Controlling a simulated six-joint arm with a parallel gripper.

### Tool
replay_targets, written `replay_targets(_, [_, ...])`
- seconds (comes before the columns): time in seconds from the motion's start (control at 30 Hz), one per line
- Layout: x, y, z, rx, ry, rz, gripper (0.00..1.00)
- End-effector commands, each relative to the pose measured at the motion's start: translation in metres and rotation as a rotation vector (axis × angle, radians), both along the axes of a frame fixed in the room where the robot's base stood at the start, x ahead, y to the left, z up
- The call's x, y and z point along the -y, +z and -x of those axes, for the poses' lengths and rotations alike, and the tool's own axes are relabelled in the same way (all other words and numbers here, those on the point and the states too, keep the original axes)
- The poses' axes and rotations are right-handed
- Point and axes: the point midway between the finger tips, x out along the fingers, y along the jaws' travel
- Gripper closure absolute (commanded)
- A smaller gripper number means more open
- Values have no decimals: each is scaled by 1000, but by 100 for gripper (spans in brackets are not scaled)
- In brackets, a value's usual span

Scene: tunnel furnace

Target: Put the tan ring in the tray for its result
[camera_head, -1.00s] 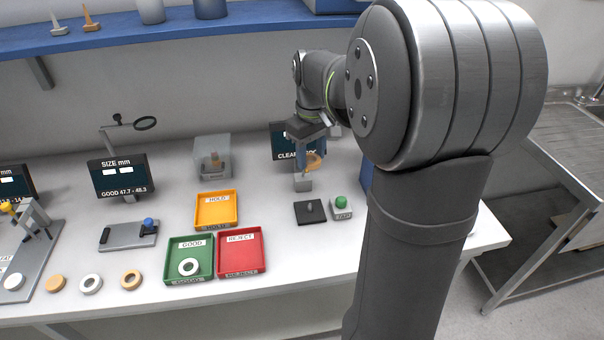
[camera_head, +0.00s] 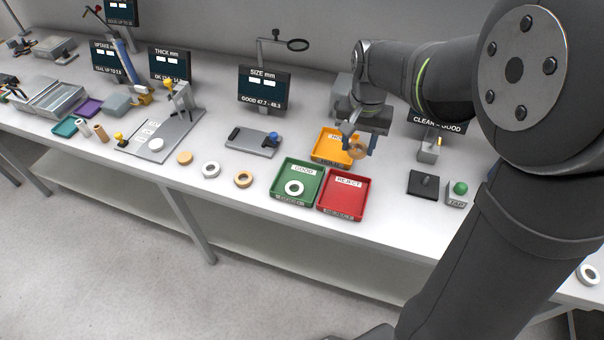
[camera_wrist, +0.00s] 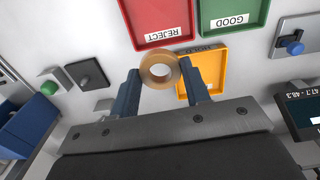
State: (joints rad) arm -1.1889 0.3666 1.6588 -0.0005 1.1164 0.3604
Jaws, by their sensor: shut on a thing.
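My gripper (camera_head: 360,144) is shut on the tan ring (camera_head: 357,152) and holds it up in the air. In the wrist view the ring (camera_wrist: 148,63) is upright between the two fingertips (camera_wrist: 160,70), its hole facing the camera. In the head view the ring appears over the right part of the yellow HOLD tray (camera_head: 324,155). The green GOOD tray (camera_head: 311,196) holds one white ring (camera_head: 294,188). The red REJECT tray (camera_head: 343,202) looks empty. All three trays also show in the wrist view: REJECT (camera_wrist: 155,18), GOOD (camera_wrist: 230,12) and HOLD (camera_wrist: 214,68).
A dark pad with a peg (camera_head: 424,184) and a green button (camera_head: 460,188) stand right of the trays. The size gauge (camera_head: 252,142) and its screen (camera_head: 265,87) are to the left. Several rings, including a tan one (camera_head: 243,180), lie along the front edge.

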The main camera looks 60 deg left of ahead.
Motion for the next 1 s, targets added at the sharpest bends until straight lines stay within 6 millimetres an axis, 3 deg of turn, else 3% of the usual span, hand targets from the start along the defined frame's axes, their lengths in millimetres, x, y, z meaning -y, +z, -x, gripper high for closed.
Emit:
replay_targets(0.27, [-16,-17,31,-1,-40,2,79])
replay_targets(0.63, [-69,-65,91,0,-39,1,79])
replay_targets(1.0, [-80,-91,104,-1,-43,2,79])
